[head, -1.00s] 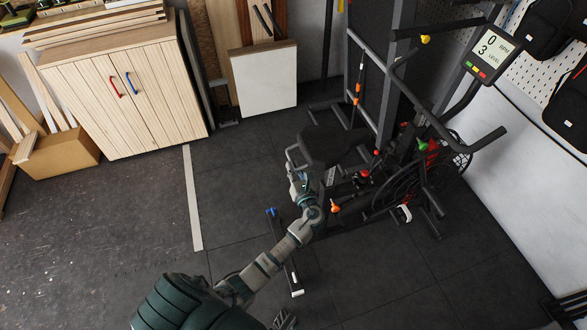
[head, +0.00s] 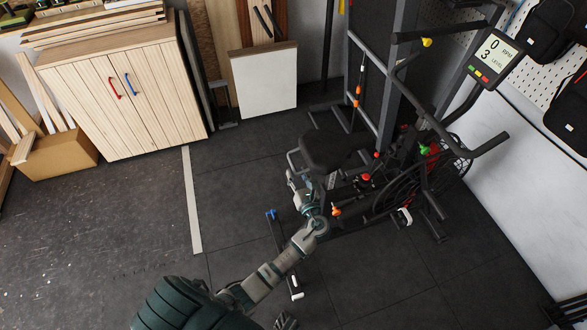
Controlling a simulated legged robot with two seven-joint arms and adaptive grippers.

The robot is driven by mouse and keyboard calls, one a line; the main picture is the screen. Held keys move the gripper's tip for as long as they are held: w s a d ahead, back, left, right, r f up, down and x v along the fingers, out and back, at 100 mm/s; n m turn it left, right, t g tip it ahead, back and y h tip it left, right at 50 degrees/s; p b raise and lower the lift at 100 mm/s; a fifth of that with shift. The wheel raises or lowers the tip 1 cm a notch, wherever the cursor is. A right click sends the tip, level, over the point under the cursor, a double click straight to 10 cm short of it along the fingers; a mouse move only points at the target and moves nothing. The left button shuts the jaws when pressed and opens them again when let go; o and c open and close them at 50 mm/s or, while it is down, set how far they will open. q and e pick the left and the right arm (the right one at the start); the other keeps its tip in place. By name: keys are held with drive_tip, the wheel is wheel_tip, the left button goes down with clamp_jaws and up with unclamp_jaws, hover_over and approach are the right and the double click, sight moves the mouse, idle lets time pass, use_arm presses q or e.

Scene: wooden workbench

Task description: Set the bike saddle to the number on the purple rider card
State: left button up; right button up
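My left gripper (head: 292,180) is just below this bar, close beside the saddle's near left edge. Its fingers are small and partly overlap the bike, so I cannot tell whether they touch it or are open. A red knob (head: 366,177) and an orange knob (head: 336,210) show below the saddle. A dark part at the bottom edge appears to be my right gripper (head: 286,321), mostly cut off. I see no purple rider card.
The bike's display (head: 492,61) reads 0 RPM and level 3. A handlebar (head: 478,150) and a wheel (head: 445,160) stand to the right. A wooden cabinet (head: 130,95) is at the back left.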

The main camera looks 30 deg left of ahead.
use_arm(q)
drive_tip(key=v, duration=0.8)
drive_tip(key=shift+s, duration=0.25)
drive_tip(key=shift+d, duration=0.15)
drive_tip(key=s+f+n+g+h, duration=0.2)
drive_tip(key=s+f+n+h, duration=0.2)
drive_tip(key=f, duration=0.8)
drive_tip(key=s+f+n+g+h, duration=0.25)
drive_tip(key=s+f+n, duration=0.2)
drive_tip(key=f, duration=0.85)
drive_tip(key=s+d+f+n+g+h, duration=0.2)
drive_tip(key=s+f+n, duration=0.6)
drive_tip(key=s, duration=0.4)
drive_tip(key=s+d+f+n+g+h, duration=0.2)
drive_tip(key=s+f+n+h, duration=0.3)
drive_tip(key=s+f+n, duration=0.4)
drive_tip(key=s+g, duration=0.1)
drive_tip(key=s, duration=0.1)
drive_tip(key=shift+s+f+n, duration=0.25)
drive_tip(key=shift+s+n, duration=0.1)
drive_tip(key=shift+s, duration=0.05)
drive_tip(key=shift+g+h, duration=0.25)
